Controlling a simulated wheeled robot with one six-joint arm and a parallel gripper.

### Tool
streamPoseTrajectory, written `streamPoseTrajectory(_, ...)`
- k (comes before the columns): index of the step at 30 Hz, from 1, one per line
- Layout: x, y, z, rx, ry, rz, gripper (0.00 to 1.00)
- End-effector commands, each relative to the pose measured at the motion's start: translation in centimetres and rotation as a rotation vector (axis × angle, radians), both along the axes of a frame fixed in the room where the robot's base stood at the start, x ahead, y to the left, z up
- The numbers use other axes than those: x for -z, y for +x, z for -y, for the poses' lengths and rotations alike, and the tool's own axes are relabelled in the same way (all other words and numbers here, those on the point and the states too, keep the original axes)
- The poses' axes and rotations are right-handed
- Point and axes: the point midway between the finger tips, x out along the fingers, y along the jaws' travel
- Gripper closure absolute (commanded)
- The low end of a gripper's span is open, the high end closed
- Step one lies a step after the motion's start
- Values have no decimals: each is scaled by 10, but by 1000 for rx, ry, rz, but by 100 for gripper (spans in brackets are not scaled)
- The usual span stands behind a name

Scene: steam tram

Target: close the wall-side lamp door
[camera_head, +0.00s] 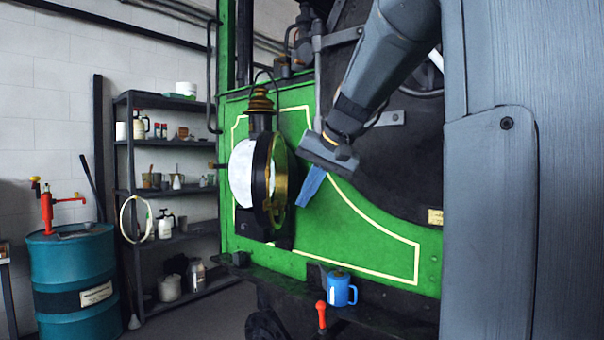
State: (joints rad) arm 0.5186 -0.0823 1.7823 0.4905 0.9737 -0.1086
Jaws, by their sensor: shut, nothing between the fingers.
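The lamp (261,122) is black with a brass top and hangs on the green panel left of centre. A brass-rimmed round part (279,174) shows on its right side, and a pale round face (241,173) on its left side. I cannot tell from this angle how far the wall-side door stands open. My gripper (304,200) comes down from the upper right, its blue fingers shut and empty. It appears just right of the brass rim, and I cannot tell whether it touches it.
A blue mug (341,289) and a red-handled tool (321,315) are on the dark ledge below the lamp. A teal drum (80,280) with a red pump stands at the left. Shelves (170,143) of bottles and cans stand behind. A large grey surface fills the right.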

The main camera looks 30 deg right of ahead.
Motion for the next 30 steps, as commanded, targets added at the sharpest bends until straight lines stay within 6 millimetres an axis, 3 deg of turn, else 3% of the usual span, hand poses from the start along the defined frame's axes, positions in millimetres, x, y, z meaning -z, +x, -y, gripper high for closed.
streamPoseTrajectory(3,14,11,-2,0,2,-1,100)
streamPoseTrajectory(12,10,29,-22,2,5,3,100)
streamPoseTrajectory(30,11,32,-23,13,5,3,100)
